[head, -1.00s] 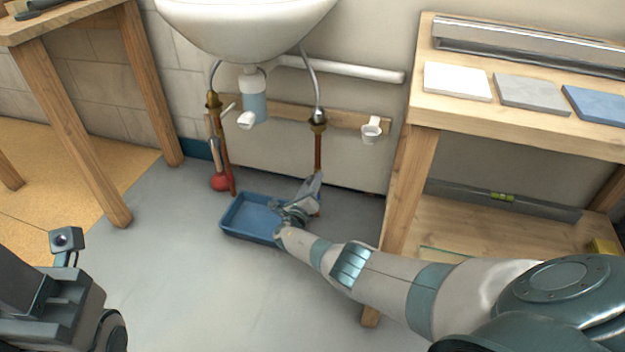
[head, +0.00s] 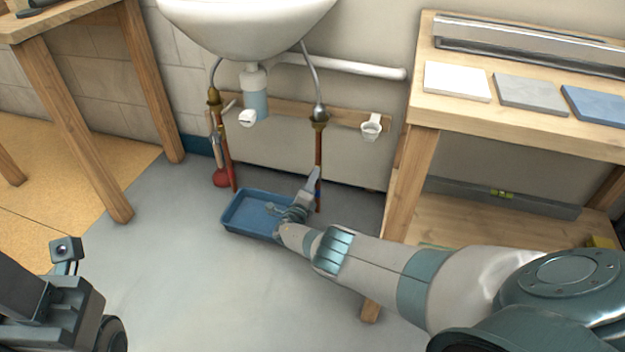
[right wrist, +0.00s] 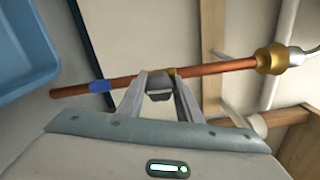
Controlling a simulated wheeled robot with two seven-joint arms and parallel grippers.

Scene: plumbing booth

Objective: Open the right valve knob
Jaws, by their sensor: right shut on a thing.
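The right copper pipe (head: 318,150) runs down from a brass fitting under the sink. In the right wrist view the pipe (right wrist: 225,69) crosses just past my fingertips, with a brass part (right wrist: 172,72) between them. A small grey piece, apparently the right valve knob (right wrist: 160,86), sits between the fingers of my right gripper (right wrist: 160,80). The gripper is shut on it, and the fingers hide part of it. In the head view my right gripper (head: 312,184) is low on this pipe and hides the knob. My left arm's wrist shows at the lower left; its fingers are out of view.
A blue tray (head: 240,226) lies on the floor just left of my right gripper. A red-ended plunger (head: 221,177) stands by the left pipe. A wooden bench (head: 420,160) is close on the right, beside my right arm. The floor in front is clear.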

